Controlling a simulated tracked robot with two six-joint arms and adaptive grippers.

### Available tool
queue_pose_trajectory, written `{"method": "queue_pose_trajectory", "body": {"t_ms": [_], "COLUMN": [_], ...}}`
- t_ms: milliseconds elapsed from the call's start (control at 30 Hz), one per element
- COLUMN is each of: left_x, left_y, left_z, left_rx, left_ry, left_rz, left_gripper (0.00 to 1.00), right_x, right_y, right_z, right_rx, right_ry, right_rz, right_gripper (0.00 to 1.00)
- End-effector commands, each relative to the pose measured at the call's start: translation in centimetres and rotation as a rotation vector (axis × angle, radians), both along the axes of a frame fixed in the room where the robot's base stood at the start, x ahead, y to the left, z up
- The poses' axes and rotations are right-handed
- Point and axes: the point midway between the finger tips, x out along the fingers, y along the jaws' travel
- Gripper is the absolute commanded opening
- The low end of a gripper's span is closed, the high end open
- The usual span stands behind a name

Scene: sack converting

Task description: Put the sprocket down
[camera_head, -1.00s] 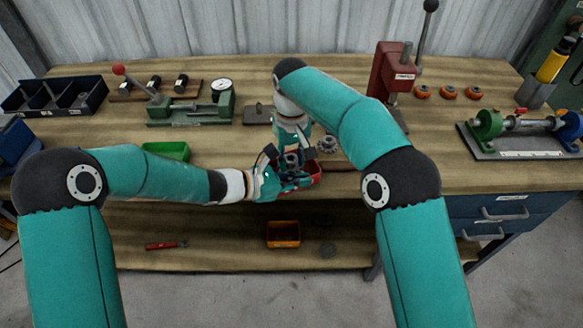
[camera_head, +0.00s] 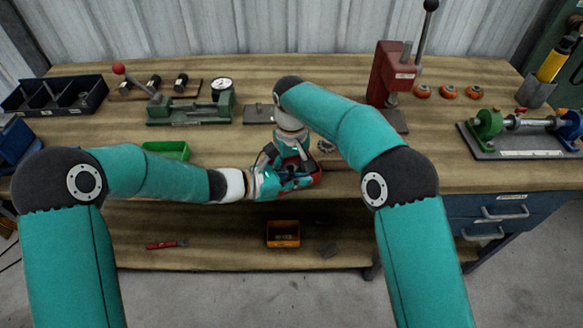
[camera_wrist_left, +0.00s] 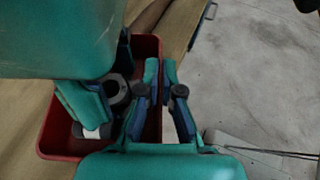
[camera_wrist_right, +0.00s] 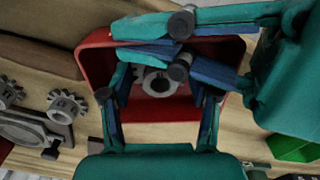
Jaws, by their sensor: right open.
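The grey toothed sprocket (camera_wrist_right: 160,82) sits inside the red bin (camera_wrist_right: 232,72) in the right wrist view, low between my right fingers. Its round hole also shows in the left wrist view (camera_wrist_left: 118,90). My right gripper (camera_wrist_right: 160,95) reaches down into the bin and is open, with a finger on either side of the sprocket. My left gripper (camera_wrist_left: 160,75) has its fingers close together, one on each side of the bin's wall, and appears shut on it. In the head view the bin (camera_head: 316,179) is partly hidden by my grippers at the bench's front edge.
More toothed parts (camera_wrist_right: 66,105) lie on the bench beside the bin. A green tray (camera_head: 168,151) stands left, a red press (camera_head: 393,75) behind right. A green fixture (camera_head: 490,125) is further right. The lower shelf holds an orange bin (camera_head: 283,240) and red pliers (camera_head: 166,245).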

Motion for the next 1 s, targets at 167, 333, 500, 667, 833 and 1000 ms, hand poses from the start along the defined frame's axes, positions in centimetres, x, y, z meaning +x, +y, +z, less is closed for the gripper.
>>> {"method": "queue_pose_trajectory", "body": {"t_ms": [167,333,500,667,833,1000], "left_x": [0.0,0.0,0.0,0.0,0.0,0.0], "left_y": [0.0,0.0,0.0,0.0,0.0,0.0], "left_z": [0.0,0.1,0.0,0.0,0.1,0.1], "left_rx": [-0.001,-0.001,-0.001,-0.001,-0.001,-0.001], "left_ry": [-0.001,-0.001,-0.001,-0.001,-0.001,-0.001], "left_rz": [0.000,0.000,0.000,0.000,0.000,0.000], "left_gripper": [0.00,0.00,0.00,0.00,0.00,0.00], "right_x": [0.0,0.1,0.2,0.2,0.2,0.2], "right_y": [0.0,0.0,0.1,0.1,0.1,0.1], "right_z": [0.2,1.8,5.0,8.4,10.6,11.7], "right_rx": [0.000,0.002,0.002,0.002,0.000,0.001], "right_ry": [-0.001,-0.004,-0.005,-0.006,-0.003,-0.002], "right_rz": [0.000,-0.001,0.000,-0.001,-0.001,0.001], "right_gripper": [0.61,0.61,0.61,0.61,0.61,0.61]}}
